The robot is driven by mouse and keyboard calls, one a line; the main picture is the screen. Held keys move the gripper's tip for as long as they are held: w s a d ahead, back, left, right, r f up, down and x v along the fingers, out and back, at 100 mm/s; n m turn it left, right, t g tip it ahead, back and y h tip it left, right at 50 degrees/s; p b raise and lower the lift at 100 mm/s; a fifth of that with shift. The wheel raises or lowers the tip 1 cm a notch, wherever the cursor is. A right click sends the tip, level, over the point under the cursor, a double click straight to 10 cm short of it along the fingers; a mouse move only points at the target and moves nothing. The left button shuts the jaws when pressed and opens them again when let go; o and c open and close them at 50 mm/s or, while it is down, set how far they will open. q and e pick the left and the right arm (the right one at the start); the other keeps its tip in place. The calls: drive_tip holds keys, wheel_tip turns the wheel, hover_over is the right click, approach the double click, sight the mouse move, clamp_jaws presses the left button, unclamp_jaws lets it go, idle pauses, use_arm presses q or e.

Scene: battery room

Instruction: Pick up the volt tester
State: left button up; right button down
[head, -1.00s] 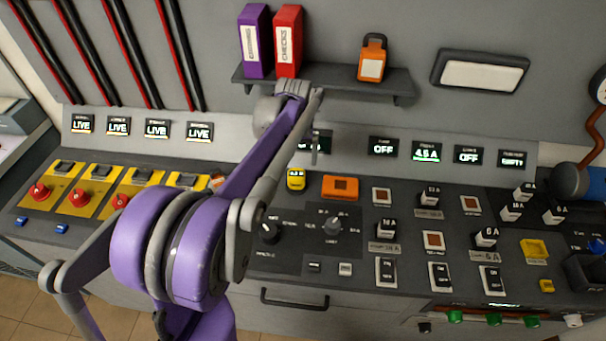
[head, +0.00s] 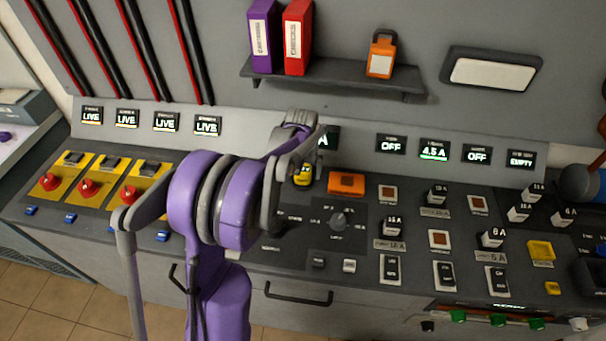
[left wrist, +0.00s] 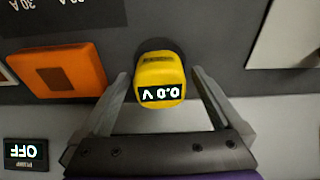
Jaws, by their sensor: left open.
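The volt tester (head: 303,176) is a small yellow device standing on the dark console in the head view, just below my left gripper. In the left wrist view the yellow volt tester (left wrist: 160,78) has a display reading 0.0 V. My left gripper (head: 318,150) is above and behind it in the head view. In the left wrist view the open fingers of the left gripper (left wrist: 160,92) stand on either side of the tester, with gaps visible on both sides. My right gripper is not in view.
An orange block (head: 346,184) sits right beside the tester; it also shows in the left wrist view (left wrist: 62,70). A shelf (head: 335,80) with binders and an orange padlock-like item (head: 381,55) hangs above. Breaker switches and a dial (head: 338,221) crowd the console.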

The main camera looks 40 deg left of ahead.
use_arm(q)
drive_tip(key=shift+c, duration=0.9)
drive_tip(key=c, duration=1.4)
wheel_tip(320, 180, up, 10)
drive_tip(key=shift+r, duration=0.1)
